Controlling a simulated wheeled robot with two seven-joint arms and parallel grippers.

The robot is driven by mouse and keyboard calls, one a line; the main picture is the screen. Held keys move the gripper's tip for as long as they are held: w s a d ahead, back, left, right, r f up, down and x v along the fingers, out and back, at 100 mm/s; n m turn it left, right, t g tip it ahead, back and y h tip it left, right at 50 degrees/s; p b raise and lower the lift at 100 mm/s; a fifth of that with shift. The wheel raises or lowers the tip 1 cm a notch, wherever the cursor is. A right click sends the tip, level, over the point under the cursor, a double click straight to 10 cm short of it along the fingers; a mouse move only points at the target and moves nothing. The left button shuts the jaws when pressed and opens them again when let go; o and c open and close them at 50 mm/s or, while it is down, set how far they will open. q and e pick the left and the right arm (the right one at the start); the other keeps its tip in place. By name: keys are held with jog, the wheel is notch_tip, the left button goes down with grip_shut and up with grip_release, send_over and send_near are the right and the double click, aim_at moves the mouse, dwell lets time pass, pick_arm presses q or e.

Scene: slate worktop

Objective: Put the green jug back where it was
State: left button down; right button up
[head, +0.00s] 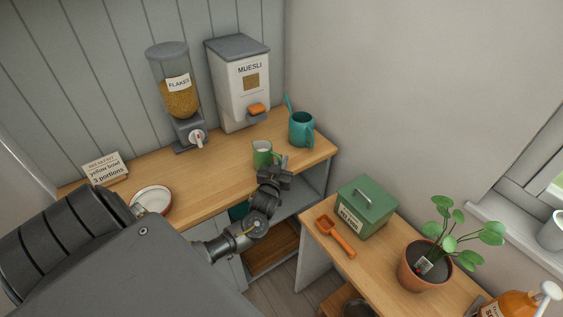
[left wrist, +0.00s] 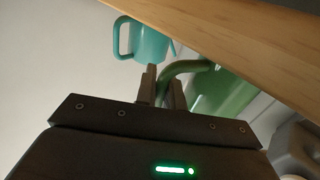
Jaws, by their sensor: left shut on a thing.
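The green jug (head: 262,153), with something white inside, is upright near the front edge of the wooden worktop in the head view. I cannot tell whether its base touches the wood. My left gripper (head: 282,166) reaches it from the front right and is shut on its handle. In the left wrist view the gripper's fingers (left wrist: 161,92) close around the curved green handle, and the jug's body (left wrist: 222,92) shows to the right, partly cut off by the wooden edge. My right gripper is not in view.
A teal can (head: 302,130) stands behind and right of the jug. The flakes dispenser (head: 178,95) and muesli dispenser (head: 240,85) stand at the wall. A sign (head: 105,168) and round dish (head: 152,199) are left. A lower table holds a green box (head: 366,207), orange scoop (head: 335,236) and plant (head: 425,262).

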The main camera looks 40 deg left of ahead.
pick_arm(q)
jog(key=c, duration=2)
grip_release()
jog(key=shift+f, duration=0.2)
jog(key=o, duration=0.5)
jog(key=shift+r, duration=0.1)
jog(key=shift+r, duration=0.25)
jog(key=b+v, duration=0.2)
jog(key=v, duration=1)
jog(key=shift+f, duration=0.25)
